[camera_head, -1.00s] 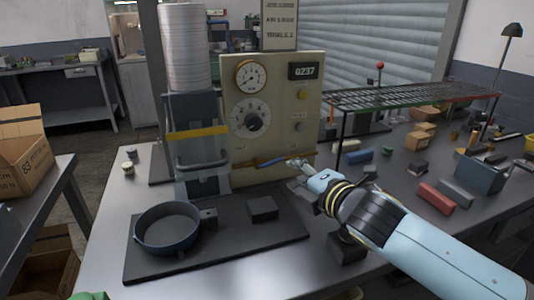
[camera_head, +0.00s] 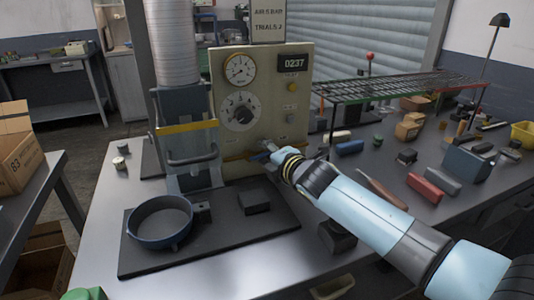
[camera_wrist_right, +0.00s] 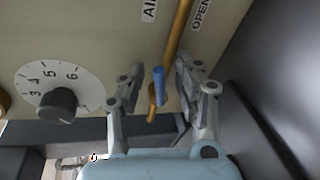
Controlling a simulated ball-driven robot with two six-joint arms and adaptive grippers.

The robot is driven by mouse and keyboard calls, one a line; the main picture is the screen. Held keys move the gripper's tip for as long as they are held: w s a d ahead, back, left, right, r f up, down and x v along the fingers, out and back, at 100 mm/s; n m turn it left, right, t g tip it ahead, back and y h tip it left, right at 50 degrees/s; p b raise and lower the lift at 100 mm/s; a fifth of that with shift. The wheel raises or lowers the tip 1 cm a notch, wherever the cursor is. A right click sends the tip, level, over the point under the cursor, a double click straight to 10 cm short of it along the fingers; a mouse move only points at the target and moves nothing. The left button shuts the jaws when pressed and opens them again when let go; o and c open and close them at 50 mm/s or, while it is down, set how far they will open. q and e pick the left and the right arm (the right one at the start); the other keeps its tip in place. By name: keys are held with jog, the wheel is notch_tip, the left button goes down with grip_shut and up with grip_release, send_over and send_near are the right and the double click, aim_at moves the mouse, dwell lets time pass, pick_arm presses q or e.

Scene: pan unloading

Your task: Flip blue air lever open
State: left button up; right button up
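The blue air lever (camera_wrist_right: 158,86) sits on an orange-brass pipe (camera_wrist_right: 180,28) on the beige control panel. In the right wrist view my right gripper (camera_wrist_right: 157,84) is open, with one finger on each side of the lever. Gaps show between the lever and both fingers. Printed labels "AI", cut off, and "OPEN" flank the pipe. My left gripper is not in view.
A numbered dial with a dark knob (camera_wrist_right: 58,105) lies left of the lever. A round pan (camera_head: 160,222) and a dark block (camera_head: 254,201) rest on a black mat (camera_head: 210,250) in front of the panel. A wire rack (camera_head: 400,95) stands to the right.

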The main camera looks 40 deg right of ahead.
grip_shut()
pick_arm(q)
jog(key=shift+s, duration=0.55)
pick_arm(e)
jog(key=f+m+y, duration=0.1)
jog(key=m, duration=0.1)
jog(key=shift+f+m+t, duration=0.15)
jog(key=shift+m+t, duration=0.15)
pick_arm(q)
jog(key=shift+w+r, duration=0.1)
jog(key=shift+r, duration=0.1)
pick_arm(e)
grip_release()
jog(key=shift+s, duration=0.1)
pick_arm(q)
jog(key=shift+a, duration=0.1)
pick_arm(e)
jog(key=v, duration=1.2)
